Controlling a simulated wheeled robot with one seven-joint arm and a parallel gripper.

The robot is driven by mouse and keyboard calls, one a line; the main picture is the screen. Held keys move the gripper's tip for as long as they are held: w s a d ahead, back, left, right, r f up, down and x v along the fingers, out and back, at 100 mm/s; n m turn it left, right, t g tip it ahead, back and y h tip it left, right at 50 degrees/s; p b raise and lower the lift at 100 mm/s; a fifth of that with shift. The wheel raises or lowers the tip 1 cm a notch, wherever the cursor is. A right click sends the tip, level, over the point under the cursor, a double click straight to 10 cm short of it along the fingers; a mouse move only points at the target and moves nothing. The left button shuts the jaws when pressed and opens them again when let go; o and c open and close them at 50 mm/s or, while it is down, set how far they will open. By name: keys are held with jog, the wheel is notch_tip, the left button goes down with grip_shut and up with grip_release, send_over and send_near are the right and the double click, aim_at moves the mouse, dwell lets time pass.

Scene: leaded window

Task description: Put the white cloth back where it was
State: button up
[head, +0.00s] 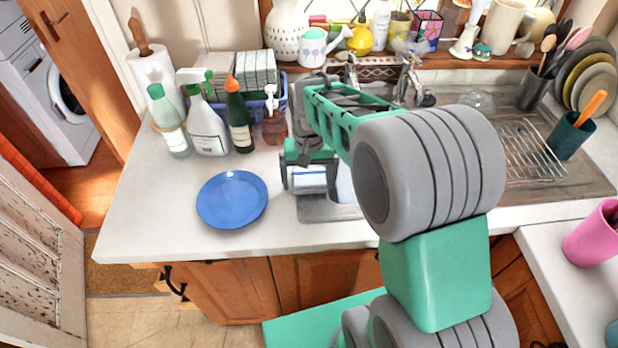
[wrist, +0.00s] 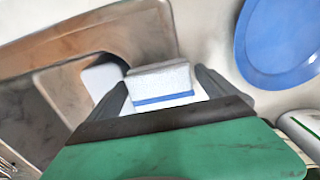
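The white cloth (wrist: 160,84), folded into a block with a blue stripe, sits between the dark fingers of my gripper (wrist: 162,90). I cannot tell whether the cloth touches the surface below. My arm hides part of the sink.
A blue plate (head: 232,199) lies on the white counter (head: 150,225). Several bottles, including a white spray bottle (head: 207,128), stand behind it near a blue basket (head: 284,92) with folded stacks. The steel sink (head: 322,211) has a wire rack (head: 530,152) at right. Front-left counter is clear.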

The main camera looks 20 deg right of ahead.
aim_at(309, 178)
jog(key=shift+r, duration=0.1)
notch_tip(309, 178, up, 12)
jog(key=s+f+t, duration=0.1)
jog(key=s, duration=0.3)
jog(key=s+f+n+t, duration=0.1)
jog(key=s, duration=0.3)
jog(key=s+f+n+t+b, duration=0.1)
jog(key=s, duration=0.3)
jog(key=shift+s+f+t, duration=0.3)
jog(key=shift+s+f, duration=0.1)
jog(key=shift+c, duration=0.2)
